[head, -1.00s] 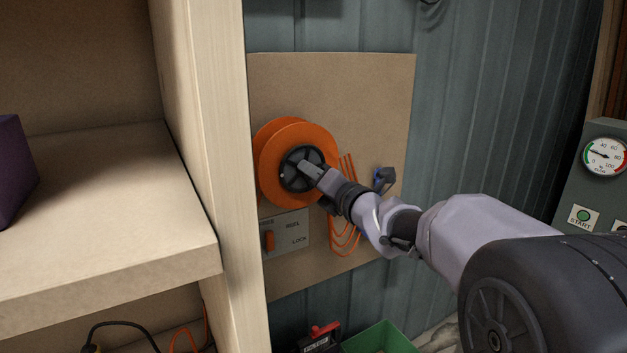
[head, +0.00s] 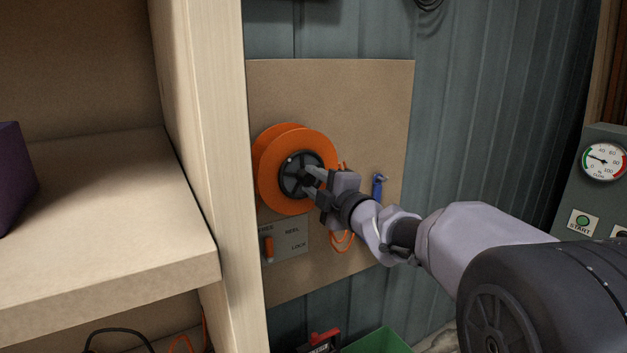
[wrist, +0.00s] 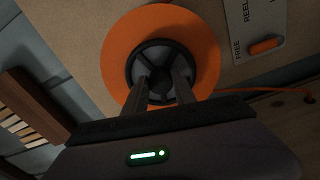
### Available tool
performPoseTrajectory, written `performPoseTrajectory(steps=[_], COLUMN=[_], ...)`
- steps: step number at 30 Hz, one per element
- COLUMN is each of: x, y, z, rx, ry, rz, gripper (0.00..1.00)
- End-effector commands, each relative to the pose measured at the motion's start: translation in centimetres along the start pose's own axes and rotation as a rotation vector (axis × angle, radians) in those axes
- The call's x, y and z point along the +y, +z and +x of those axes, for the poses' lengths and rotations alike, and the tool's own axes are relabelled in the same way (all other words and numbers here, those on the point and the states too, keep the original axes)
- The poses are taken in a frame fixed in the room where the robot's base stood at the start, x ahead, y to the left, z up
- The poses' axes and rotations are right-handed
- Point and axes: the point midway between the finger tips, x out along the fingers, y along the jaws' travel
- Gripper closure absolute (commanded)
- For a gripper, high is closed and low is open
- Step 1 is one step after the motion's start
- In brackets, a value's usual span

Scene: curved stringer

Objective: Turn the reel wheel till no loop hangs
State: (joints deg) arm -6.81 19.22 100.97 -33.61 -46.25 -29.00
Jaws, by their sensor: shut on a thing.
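The orange reel (head: 318,147) is mounted on a tan board on the wall. Its dark hub wheel (head: 293,172) faces me, and the reel also shows in the wrist view (wrist: 118,60). My gripper (head: 309,183) is shut on the hub wheel; in the wrist view its two fingers (wrist: 162,88) reach onto the wheel. A loop of orange cord (head: 343,243) hangs below and right of the reel, partly hidden behind my gripper and wrist. A plate marked FREE, REEL and LOCK (head: 293,230) sits below the reel, with an orange lever (head: 268,248) at its left, by FREE.
A wooden shelf unit (head: 195,150) stands close on the left. A blue hook-like fitting (head: 378,186) is on the board at right. A green bin (head: 380,342) and a red-and-black item (head: 322,341) lie below. A gauge panel (head: 603,161) is at far right.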

Motion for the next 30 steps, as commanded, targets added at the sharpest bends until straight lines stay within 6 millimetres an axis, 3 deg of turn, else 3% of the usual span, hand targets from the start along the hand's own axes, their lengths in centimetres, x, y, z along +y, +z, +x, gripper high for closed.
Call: performPoseTrajectory(steps=[30], x=[-0.21], y=[-0.15], z=[0.0], rx=[0.0], ry=[-0.001], rz=[0.894], gripper=[1.0])
